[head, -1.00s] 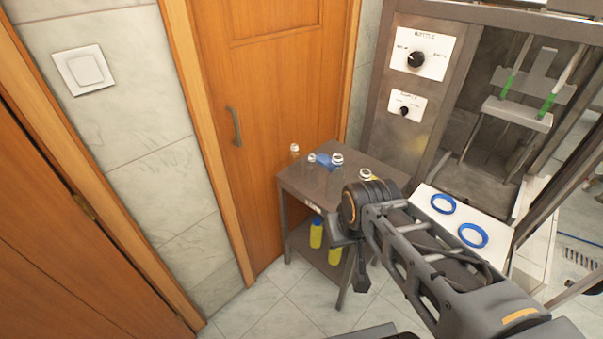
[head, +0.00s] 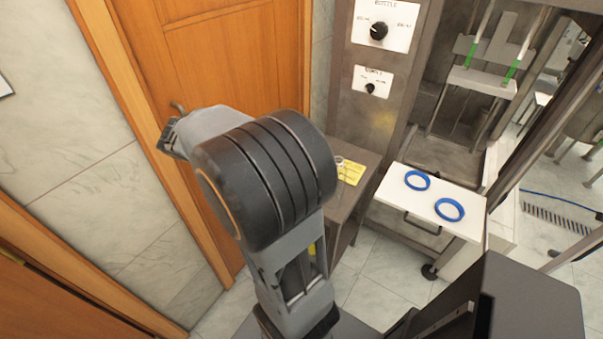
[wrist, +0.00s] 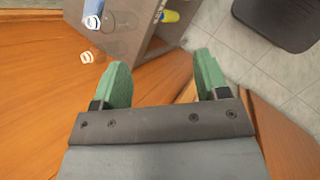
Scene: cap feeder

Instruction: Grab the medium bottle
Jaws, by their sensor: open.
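In the wrist view, my gripper (wrist: 160,62) is open, its two green fingers apart with nothing between them. Two clear bottles show at upper left, beyond the left finger: one with a white neck ring (wrist: 92,22), another with a white neck ring (wrist: 87,57) closer to the finger. Their transparent bodies are hard to make out. I cannot tell which is the medium bottle. In the head view, my arm hides most of the small grey table (head: 362,158); one white-ringed bottle top (head: 340,161) shows beside a yellow label.
A wooden door (head: 240,60) stands behind my arm. To the right, a white tray (head: 400,200) with two blue rings (head: 449,209) juts from the metal machine (head: 345,110). Tiled floor is open in front.

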